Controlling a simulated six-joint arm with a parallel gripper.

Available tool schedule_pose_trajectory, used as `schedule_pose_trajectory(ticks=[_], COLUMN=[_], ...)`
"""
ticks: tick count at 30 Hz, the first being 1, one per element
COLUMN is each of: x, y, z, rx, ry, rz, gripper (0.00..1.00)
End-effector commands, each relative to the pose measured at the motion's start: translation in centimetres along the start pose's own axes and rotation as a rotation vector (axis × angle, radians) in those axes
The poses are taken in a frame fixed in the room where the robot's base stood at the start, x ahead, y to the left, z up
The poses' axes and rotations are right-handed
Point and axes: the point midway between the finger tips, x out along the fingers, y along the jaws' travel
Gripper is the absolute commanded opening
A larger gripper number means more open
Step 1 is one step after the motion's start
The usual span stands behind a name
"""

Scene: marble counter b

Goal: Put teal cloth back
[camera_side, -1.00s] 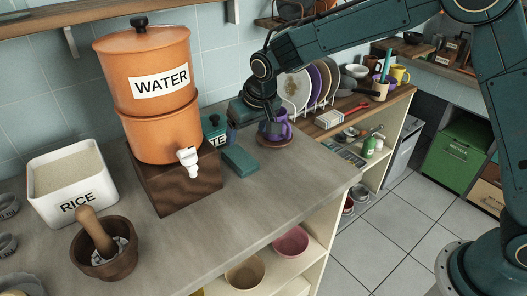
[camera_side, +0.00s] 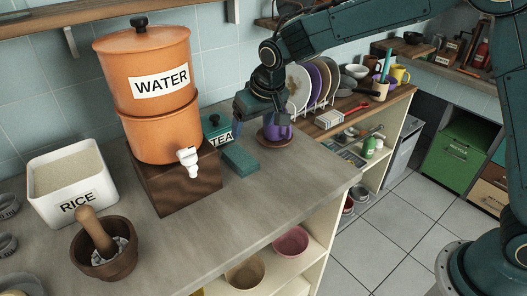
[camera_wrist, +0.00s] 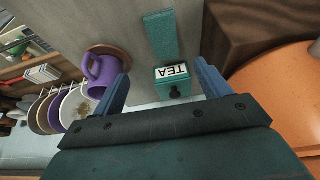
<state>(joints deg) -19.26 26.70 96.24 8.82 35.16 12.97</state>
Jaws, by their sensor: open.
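In the wrist view the cloth (camera_wrist: 161,36) is a strip just beyond the tin (camera_wrist: 176,76). My gripper (camera_side: 262,118) is open and empty, above the counter near the tin and the purple mug. In the wrist view its two blue fingers (camera_wrist: 162,72) stand apart, with the tin between them in the picture and the mug by the left finger. The cloth appears apart from the fingers.
A purple mug (camera_wrist: 98,73) sits on a round wooden coaster (camera_wrist: 122,54). The orange water dispenser (camera_side: 160,135) on its dark wooden block (camera_side: 165,188) stands left of the cloth. A plate rack is behind my gripper. The counter in front of the cloth is bare.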

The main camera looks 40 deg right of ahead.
Motion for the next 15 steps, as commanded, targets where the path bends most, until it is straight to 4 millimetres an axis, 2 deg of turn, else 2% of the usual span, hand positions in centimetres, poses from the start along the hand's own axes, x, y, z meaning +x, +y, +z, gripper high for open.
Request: schedule_pose_trajectory(ticks=[8,15], x=[-6.2,-11.9], y=[3.6,7.1], z=[2.0,5.5], rx=[0.008,0.012], ry=[0.016,0.029], rz=[-0.007,-0.011], gripper=[0.76,0.76])
